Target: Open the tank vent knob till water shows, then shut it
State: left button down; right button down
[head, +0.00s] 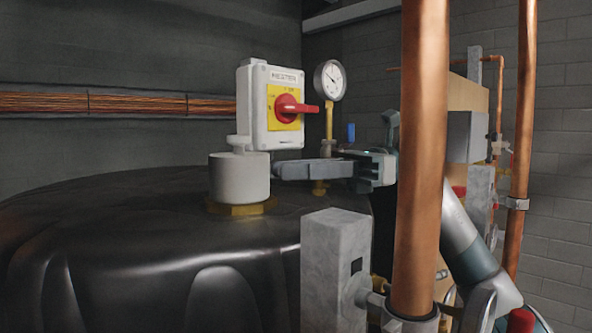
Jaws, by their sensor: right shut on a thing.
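The black tank (150,245) fills the lower left, with a white cylinder (239,178) on a brass base on its top. My right gripper (283,170) reaches in from the right over the tank top, its grey fingers lying level beside the white cylinder. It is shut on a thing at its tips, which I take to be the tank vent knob. A brass fitting (320,187) shows just below the fingers. I see no water. My left gripper is not in view.
A white switch box (255,103) with a red handle stands above the gripper, and a round gauge (329,80) is behind it. A thick copper pipe (422,150) crosses in front of my right arm. A grey block (330,265) stands at the front.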

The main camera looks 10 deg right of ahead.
jog(key=c, duration=1.6)
grip_release()
jog(key=shift+r, duration=0.15)
jog(key=shift+r+b, duration=0.55)
jog(key=shift+b, duration=0.05)
jog(key=r+b, duration=0.1)
jog(key=r, duration=0.1)
jog(key=shift+s+d+r+b, duration=0.2)
jog(key=shift+d+r+b, duration=0.1)
jog(key=shift+r+b, duration=0.1)
jog(key=s+d+r+b, duration=0.1)
jog(key=s+d+r, duration=0.1)
jog(key=s+d+r+b, duration=0.1)
jog(key=s+d+r, duration=0.1)
jog(key=d, duration=0.1)
jog(key=s+d+r+b, duration=0.2)
jog(key=s+d, duration=0.1)
jog(key=shift+s+d+r, duration=0.1)
jog(key=shift+d+r, duration=0.05)
jog(key=shift+r, duration=0.25)
